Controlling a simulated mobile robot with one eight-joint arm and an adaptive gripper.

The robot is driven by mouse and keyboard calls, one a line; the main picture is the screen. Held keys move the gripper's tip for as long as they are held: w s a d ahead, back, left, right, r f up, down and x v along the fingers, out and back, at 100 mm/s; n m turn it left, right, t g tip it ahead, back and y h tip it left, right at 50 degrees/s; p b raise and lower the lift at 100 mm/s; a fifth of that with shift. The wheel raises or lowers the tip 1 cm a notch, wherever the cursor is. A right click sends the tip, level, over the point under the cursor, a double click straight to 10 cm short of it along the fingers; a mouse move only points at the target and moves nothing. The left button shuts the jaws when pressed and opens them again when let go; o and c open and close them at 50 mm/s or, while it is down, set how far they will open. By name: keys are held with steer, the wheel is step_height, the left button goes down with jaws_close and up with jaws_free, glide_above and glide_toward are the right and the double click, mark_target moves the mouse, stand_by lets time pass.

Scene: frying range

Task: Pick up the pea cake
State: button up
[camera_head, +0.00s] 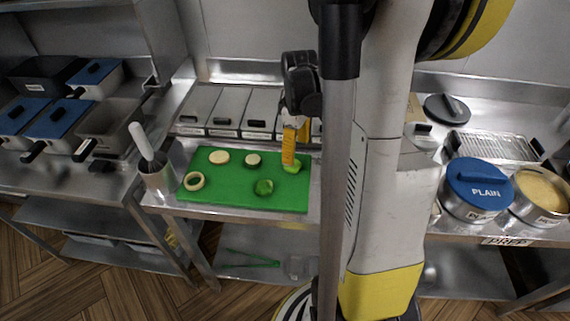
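Small round foods lie on a green cutting board (235,198). One bright green piece (292,168) is at the board's right side, directly below my gripper (289,162). A second, darker green piece (264,187) lies near the front middle. I cannot tell for sure which green piece is the pea cake. My gripper points down with its orange fingers at or just above the bright green piece and partly covers it. The view is too small to show whether the fingers are open, shut or touching it.
A metal pot with a white handle (157,172) stands left. Lidded metal bins (232,108) line the back. A blue-lidded "PLAIN" pot (477,189) stands right.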

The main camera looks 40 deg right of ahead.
mark_target(295, 164)
step_height(295, 164, down, 7)
steer(key=b, duration=0.2)
steer(key=shift+w+a+r+b, duration=0.1)
steer(key=shift+a+b, duration=0.05)
steer(key=shift+b, duration=0.25)
steer(key=shift+r, duration=0.1)
steer(key=c, duration=1)
